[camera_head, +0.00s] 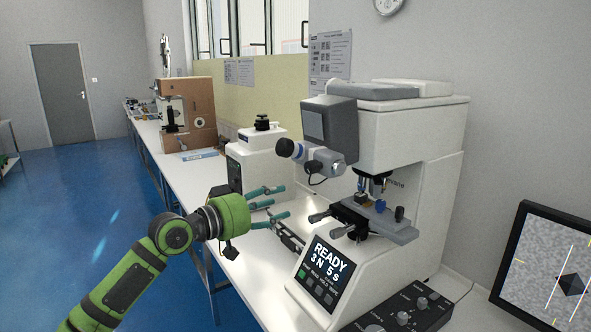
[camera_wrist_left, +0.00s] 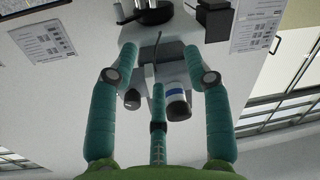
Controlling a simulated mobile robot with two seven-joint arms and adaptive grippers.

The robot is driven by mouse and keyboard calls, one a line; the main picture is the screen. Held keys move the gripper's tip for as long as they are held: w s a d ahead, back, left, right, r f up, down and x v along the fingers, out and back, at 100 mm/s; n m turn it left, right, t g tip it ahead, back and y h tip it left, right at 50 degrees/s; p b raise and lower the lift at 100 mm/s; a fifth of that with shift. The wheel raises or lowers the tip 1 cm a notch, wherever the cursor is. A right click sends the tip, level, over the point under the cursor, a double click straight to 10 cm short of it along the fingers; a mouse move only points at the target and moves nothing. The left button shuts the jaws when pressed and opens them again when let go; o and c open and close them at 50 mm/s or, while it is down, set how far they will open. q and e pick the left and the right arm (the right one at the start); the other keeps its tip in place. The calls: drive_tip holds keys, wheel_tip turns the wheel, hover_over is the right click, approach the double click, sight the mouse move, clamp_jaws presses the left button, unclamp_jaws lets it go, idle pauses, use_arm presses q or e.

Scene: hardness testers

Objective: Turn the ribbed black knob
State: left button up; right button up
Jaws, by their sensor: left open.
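Several black knobs show, and I cannot tell for sure which is the ribbed one. A dark round eyepiece end (camera_head: 285,147) sticks out to the left of the near tester, with a small black knob (camera_head: 316,167) below its tube. The wrist view shows a dark round part with a blue and white band (camera_wrist_left: 177,105) and a smaller black part (camera_wrist_left: 132,99) beside it. My left gripper (camera_head: 280,203), green with teal fingers, is open and empty. It is left of the near tester and lower than the eyepiece, apart from it. It also shows in the left wrist view (camera_wrist_left: 160,60).
The near tester (camera_head: 400,140) has a lit READY screen (camera_head: 328,271) and a stage (camera_head: 372,220). A control box (camera_head: 405,310) with knobs stands in front. A smaller white machine (camera_head: 262,165) is behind my gripper. Blue floor (camera_head: 80,200) is clear to the left.

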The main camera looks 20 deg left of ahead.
use_arm(q)
drive_tip(key=m+h, duration=0.2)
approach(307, 168)
drive_tip(key=x, duration=0.3)
drive_tip(key=p+x, duration=0.4)
drive_tip(key=x, duration=0.1)
drive_tip(key=shift+w+d+r, duration=0.15)
drive_tip(key=shift+w+d, duration=0.1)
drive_tip(key=shift+w+d+p, duration=0.3)
drive_tip(key=shift+w+d, duration=0.1)
drive_tip(key=shift+w, duration=0.05)
use_arm(e)
drive_tip(key=r, duration=0.1)
drive_tip(key=w+d+r, duration=0.1)
drive_tip(key=r, duration=0.3)
drive_tip(key=shift+w+d, duration=0.15)
drive_tip(key=shift+w, duration=0.25)
use_arm(q)
drive_tip(key=shift+a, duration=0.1)
clamp_jaws()
